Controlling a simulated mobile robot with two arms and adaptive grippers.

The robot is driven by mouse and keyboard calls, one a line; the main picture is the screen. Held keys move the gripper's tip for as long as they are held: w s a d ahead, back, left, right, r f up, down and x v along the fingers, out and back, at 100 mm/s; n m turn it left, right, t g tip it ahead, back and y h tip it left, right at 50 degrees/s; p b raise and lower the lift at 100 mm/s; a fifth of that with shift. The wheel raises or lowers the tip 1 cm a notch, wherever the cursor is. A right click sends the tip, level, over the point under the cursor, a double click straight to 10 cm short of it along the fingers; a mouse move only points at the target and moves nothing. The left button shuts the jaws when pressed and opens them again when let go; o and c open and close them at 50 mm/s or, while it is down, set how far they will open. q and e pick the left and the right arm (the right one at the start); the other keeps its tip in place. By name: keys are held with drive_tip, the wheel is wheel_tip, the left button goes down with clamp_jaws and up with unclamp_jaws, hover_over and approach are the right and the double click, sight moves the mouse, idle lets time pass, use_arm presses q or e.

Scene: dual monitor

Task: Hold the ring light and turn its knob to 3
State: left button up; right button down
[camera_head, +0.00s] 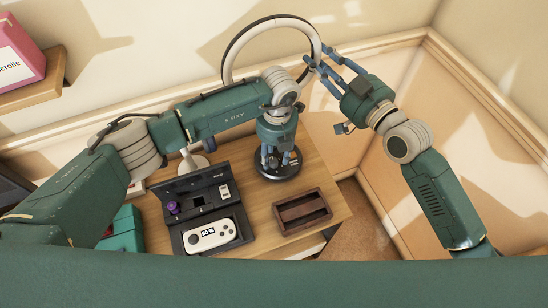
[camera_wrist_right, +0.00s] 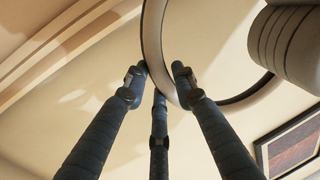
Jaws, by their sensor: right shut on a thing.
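The ring light (camera_head: 240,37) stands at the back of the desk, its ring black outside and pale inside. Its round black base (camera_head: 279,176) rests on the desktop. My right gripper (camera_head: 314,66) is shut on the right side of the ring. In the right wrist view the ring (camera_wrist_right: 152,38) passes between the fingertips of the same gripper (camera_wrist_right: 160,85). My left gripper (camera_head: 276,156) points down over the base, close to it. Its fingers are dark and partly hidden, so its opening and any contact are unclear. The knob and its setting cannot be made out.
An open black case (camera_head: 232,214) with a white controller (camera_head: 209,235) lies on the wooden desk (camera_head: 255,213). A brown tray (camera_head: 302,227) is right of it, a teal box (camera_head: 124,230) left. My left arm crosses above the desk. A pink box (camera_head: 20,62) sits on a shelf.

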use_arm(q)
drive_tip(key=shift+f, duration=1)
clamp_jaws()
